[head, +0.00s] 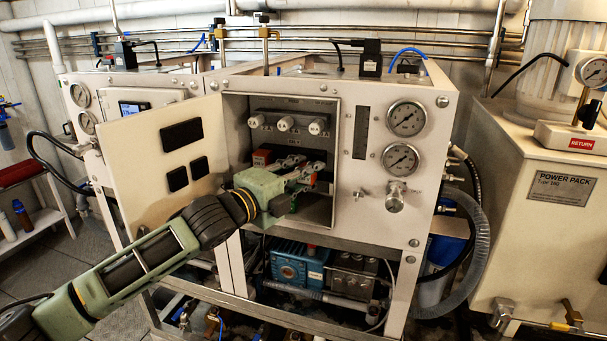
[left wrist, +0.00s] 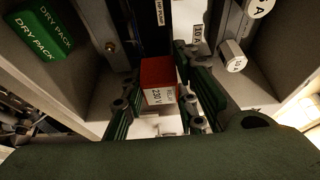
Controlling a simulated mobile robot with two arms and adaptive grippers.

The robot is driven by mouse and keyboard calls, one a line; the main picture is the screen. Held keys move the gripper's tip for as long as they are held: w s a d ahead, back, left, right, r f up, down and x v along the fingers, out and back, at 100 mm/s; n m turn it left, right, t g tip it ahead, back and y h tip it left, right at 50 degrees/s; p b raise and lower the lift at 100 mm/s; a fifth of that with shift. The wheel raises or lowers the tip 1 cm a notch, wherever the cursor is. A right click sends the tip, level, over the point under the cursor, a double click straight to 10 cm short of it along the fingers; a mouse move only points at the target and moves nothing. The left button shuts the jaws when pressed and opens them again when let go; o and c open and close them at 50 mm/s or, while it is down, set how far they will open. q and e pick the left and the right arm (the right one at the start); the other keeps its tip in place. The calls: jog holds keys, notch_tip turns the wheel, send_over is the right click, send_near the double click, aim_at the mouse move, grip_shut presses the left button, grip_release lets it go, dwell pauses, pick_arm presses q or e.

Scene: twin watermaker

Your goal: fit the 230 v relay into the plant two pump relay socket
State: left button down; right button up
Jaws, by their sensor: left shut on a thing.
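The 230 V relay (left wrist: 158,83) is a small block with a red upper part and a white, lettered face. In the left wrist view it sits between the fingers of my left gripper (left wrist: 162,100), which is shut on it. In the head view my left gripper (head: 303,174) reaches into the open control cabinet (head: 334,120), below a row of white knobs. A red block (head: 262,157) shows just left of the fingers there. The relay socket cannot be made out clearly; the gripper covers part of the cabinet's inside. My right gripper is not in view.
The open cabinet door (head: 165,190) stands to the left, close to my left arm. Gauges (head: 406,118) are on the panel at right. A green dry pack (left wrist: 42,34) lies in the wrist view's upper left.

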aim_at(308, 164)
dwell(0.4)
pick_arm(q)
jog(key=shift+r+p, duration=0.1)
jog(key=shift+p, duration=0.25)
jog(key=shift+p, duration=0.4)
dwell(0.4)
jog(key=shift+w+d+p, duration=0.25)
jog(key=shift+w+p, duration=0.15)
jog(key=shift+w, duration=0.25)
jog(key=shift+w+d+p, duration=0.2)
jog(key=shift+w+p, duration=0.15)
jog(key=shift+w, duration=0.3)
jog(key=shift+w+r, duration=0.1)
jog(key=shift+w, duration=0.05)
